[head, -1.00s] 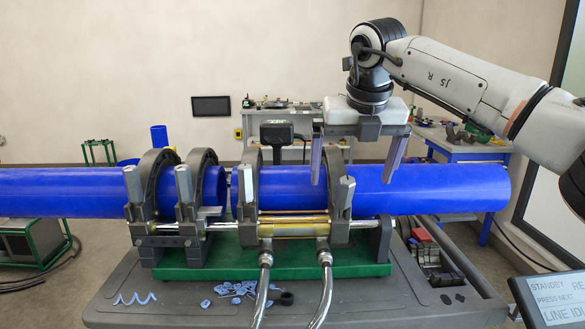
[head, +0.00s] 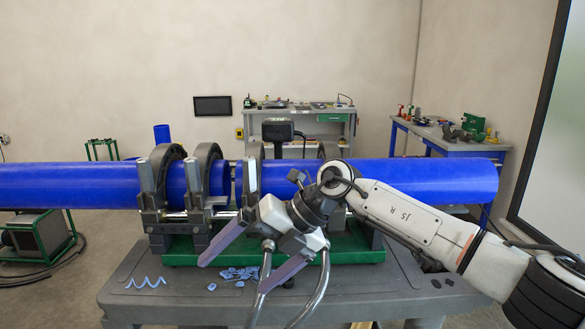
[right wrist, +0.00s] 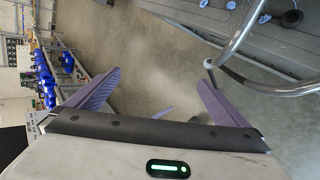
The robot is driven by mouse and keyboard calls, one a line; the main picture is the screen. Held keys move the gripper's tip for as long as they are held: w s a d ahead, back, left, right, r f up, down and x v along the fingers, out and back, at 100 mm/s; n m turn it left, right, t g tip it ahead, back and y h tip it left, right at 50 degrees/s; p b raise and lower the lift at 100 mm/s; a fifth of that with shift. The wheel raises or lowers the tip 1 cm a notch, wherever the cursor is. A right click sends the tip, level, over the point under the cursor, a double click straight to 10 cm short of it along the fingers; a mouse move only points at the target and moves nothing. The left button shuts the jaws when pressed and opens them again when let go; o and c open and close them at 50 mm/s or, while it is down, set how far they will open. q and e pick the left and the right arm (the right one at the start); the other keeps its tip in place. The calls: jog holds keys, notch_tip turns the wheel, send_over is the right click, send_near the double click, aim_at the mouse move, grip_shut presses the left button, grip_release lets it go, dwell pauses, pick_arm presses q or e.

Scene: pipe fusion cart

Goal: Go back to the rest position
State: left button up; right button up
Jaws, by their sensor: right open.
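My right gripper (head: 232,270) is open and empty in the head view, in front of the fusion machine. Its purple fingers point down and left over the front part of the cart (head: 330,296). My left gripper is not in view.
Two blue pipes (head: 75,186) (head: 440,180) lie in the grey clamps (head: 205,165) on a green base (head: 345,250). Blue shavings (head: 240,273) lie on the cart. A workbench (head: 300,125) and a blue table (head: 450,140) stand behind.

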jog(key=s+a+m+y, duration=0.6)
jog(key=s+a+y, duration=0.2)
jog(key=y, duration=0.2)
jog(key=w+d+f+m+t+h, duration=0.3)
jog(key=d+f+m+t+h, duration=0.3)
jog(key=d+f+m+t, duration=1.1)
jog(key=s+d+f+m+g+h, duration=0.5)
jog(key=s+d+f+m+h, duration=0.5)
jog(key=f, duration=0.3)
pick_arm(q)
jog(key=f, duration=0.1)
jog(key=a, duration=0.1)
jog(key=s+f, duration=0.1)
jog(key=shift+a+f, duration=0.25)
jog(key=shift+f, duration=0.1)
pick_arm(e)
jog(key=s+d+f+m+g, duration=0.1)
jog(key=s+d+f+m, duration=0.1)
jog(key=s, duration=0.5)
jog(key=s+d+f+m+g, duration=0.2)
jog(key=s+d+f, duration=0.2)
jog(key=s+f, duration=0.1)
jog(key=shift+s+d+f+g, duration=0.3)
jog(key=shift+s+d+f, duration=0.05)
jog(key=shift+s, duration=0.5)
